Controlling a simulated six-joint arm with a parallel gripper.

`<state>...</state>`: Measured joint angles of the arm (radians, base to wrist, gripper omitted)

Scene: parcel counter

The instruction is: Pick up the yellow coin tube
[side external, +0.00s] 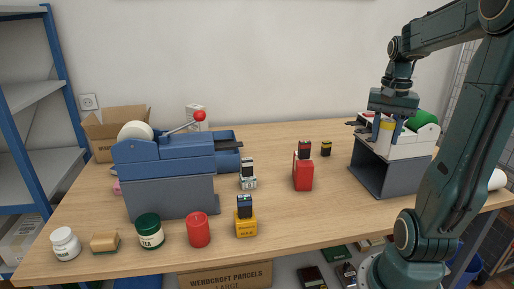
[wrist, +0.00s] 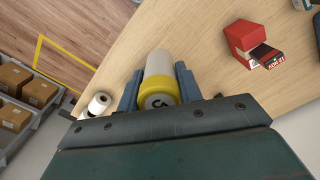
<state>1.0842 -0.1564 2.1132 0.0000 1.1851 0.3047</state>
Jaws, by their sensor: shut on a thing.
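The coin tube, pale with a yellow cap (wrist: 157,84), stands between the two fingers of my gripper (wrist: 158,88) in the wrist view. Both fingers lie against its sides, and the cap end with a dark mark faces the camera. In the side view my gripper (side external: 387,128) points down at the right end of the counter, shut on the coin tube (side external: 383,144). The tube looks upright there, in front of or over the white tray; I cannot tell if its lower end touches anything.
The white tray (side external: 408,149) sits on a grey open-fronted box (side external: 384,178), with a green item (side external: 422,118) and dark items in it. A red holder (side external: 303,174) stands left of it. A blue machine (side external: 175,160) fills the left. Bare counter (side external: 290,225) lies between.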

